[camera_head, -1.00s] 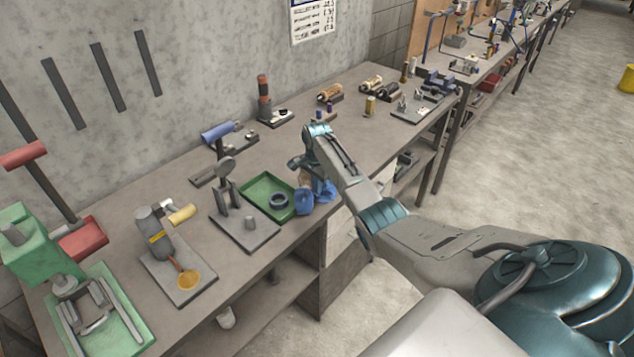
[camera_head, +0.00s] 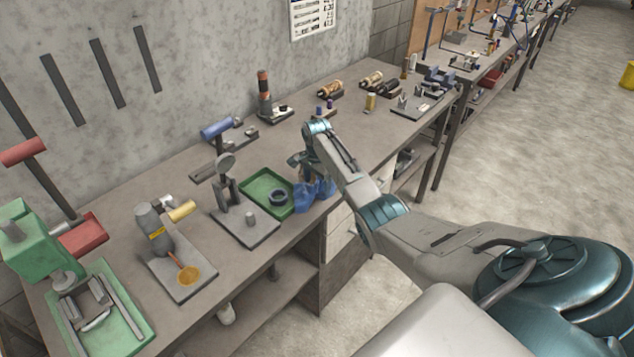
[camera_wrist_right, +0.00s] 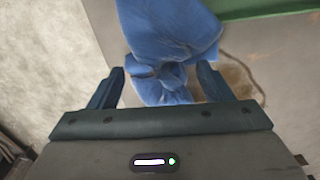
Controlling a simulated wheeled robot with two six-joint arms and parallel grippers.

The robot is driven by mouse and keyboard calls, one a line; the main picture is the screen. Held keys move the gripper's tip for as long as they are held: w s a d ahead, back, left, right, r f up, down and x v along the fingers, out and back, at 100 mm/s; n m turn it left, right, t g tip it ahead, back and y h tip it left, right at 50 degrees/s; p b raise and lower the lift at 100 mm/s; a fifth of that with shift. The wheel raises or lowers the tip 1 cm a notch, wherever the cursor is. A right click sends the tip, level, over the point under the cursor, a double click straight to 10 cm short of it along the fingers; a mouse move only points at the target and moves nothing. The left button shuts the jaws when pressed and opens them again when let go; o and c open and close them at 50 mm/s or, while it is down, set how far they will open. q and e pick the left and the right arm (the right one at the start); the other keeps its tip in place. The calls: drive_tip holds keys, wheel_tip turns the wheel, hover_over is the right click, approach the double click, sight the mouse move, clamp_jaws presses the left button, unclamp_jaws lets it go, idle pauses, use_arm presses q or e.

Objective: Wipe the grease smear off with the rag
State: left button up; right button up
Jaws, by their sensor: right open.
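The blue rag (camera_head: 308,197) lies crumpled on the bench just right of the green tray, under my right arm. It also shows in the right wrist view (camera_wrist_right: 168,35), with a bunched part between the fingers. My right gripper (camera_wrist_right: 161,82) is open, one finger on either side of the rag. In the head view, my right arm hides much of that gripper. A brown grease smear (camera_wrist_right: 236,78) shows on the grey bench top beside the rag in the right wrist view. My left gripper is not in view.
The green tray (camera_head: 252,200) with a dark ring (camera_head: 278,198) stands left of the rag. A grey plate with a round magnifier stand (camera_head: 226,166) is further left. The bench's front edge runs close by the rag. Several tools stand along the wall side.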

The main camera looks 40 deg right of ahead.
drive_tip(key=shift+f+b, duration=0.5)
drive_tip(key=shift+f, duration=0.6)
drive_tip(key=shift+c, duration=0.2)
clamp_jaws()
